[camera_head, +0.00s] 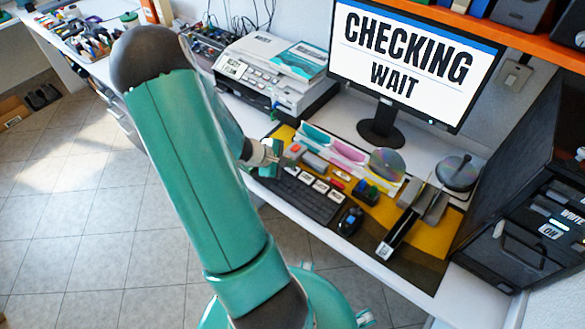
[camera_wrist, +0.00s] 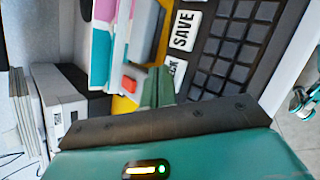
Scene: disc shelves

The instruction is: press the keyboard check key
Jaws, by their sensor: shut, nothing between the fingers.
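The black keyboard (camera_head: 312,201) lies on the desk, with a row of white labelled keys along its far edge. In the wrist view the keyboard (camera_wrist: 232,50) shows a white SAVE key (camera_wrist: 184,31). Next to it is a white key (camera_wrist: 175,67) ending in "K", probably the check key, partly hidden by my fingers. My gripper (camera_wrist: 158,88) is shut and empty, with its green fingertips over or at that key; contact cannot be told. In the head view my gripper (camera_head: 275,152) is at the keyboard's far left end. The monitor (camera_head: 405,60) reads "CHECKING WAIT".
A printer (camera_head: 268,75) stands left of the monitor. A mouse (camera_head: 349,220) lies right of the keyboard. Coloured folders (camera_head: 333,150), a disc (camera_head: 386,163) and small items crowd the yellow mat behind it. A black cabinet (camera_head: 530,190) stands at the right.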

